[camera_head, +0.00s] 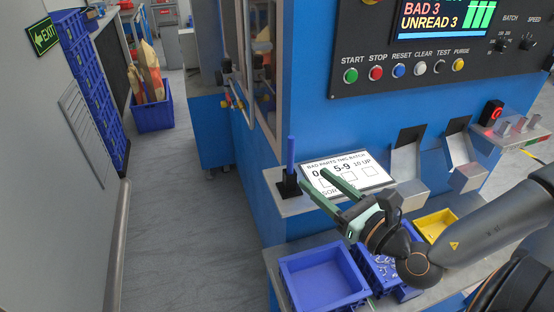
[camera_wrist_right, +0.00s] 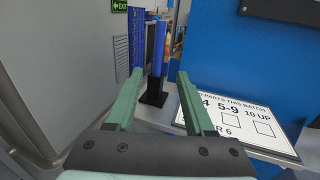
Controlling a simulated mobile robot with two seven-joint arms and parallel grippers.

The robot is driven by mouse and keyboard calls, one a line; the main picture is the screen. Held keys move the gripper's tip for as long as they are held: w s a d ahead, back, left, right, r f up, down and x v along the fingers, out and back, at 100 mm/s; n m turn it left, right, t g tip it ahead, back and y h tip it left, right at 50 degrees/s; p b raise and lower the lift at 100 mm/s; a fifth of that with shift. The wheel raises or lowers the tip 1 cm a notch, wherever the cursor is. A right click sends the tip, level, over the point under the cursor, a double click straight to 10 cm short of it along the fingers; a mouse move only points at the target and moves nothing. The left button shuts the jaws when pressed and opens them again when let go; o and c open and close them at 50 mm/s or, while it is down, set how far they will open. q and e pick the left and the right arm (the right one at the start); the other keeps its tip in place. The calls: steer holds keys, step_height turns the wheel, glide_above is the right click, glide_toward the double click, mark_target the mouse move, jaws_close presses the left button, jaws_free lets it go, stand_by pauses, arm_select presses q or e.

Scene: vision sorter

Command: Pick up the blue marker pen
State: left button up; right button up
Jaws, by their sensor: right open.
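The blue marker pen (camera_head: 291,155) stands upright in a small black holder (camera_head: 289,187) at the left end of the machine's grey ledge. In the right wrist view the pen (camera_wrist_right: 159,47) and holder (camera_wrist_right: 154,97) appear beyond and between the fingers. My right gripper (camera_head: 314,182) is open and empty, its green fingers reaching towards the pen from the right. The fingertips look close to the holder but apart from the pen. My right gripper also shows in the wrist view (camera_wrist_right: 161,92). My left gripper is not in view.
A white card (camera_head: 375,178) with printed boxes lies on the ledge right of the pen. Below are a blue bin (camera_head: 322,280), a second blue bin with small parts (camera_head: 378,262) and a yellow bin (camera_head: 436,222).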

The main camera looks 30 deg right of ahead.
mark_target(292, 159)
steer(key=w+b, duration=0.5)
steer(key=shift+w+a+f+b, duration=0.15)
steer(key=shift+w+b, duration=0.1)
steer(key=shift+b, duration=0.05)
steer(key=shift+w, duration=0.6)
steer(key=shift+w+a+r, duration=0.15)
steer(key=shift+w, duration=0.4)
steer(key=shift+w+a+r, duration=0.1)
steer(key=shift+w+r, duration=0.05)
steer(key=shift+w, duration=0.4)
steer(key=shift+w+a+p, duration=0.15)
steer(key=shift+w+p, duration=0.15)
steer(key=shift+w, duration=0.45)
steer(key=shift+w+a+f, duration=0.1)
steer(key=shift+w+f, duration=0.05)
steer(key=shift+w, duration=0.7)
jaws_close()
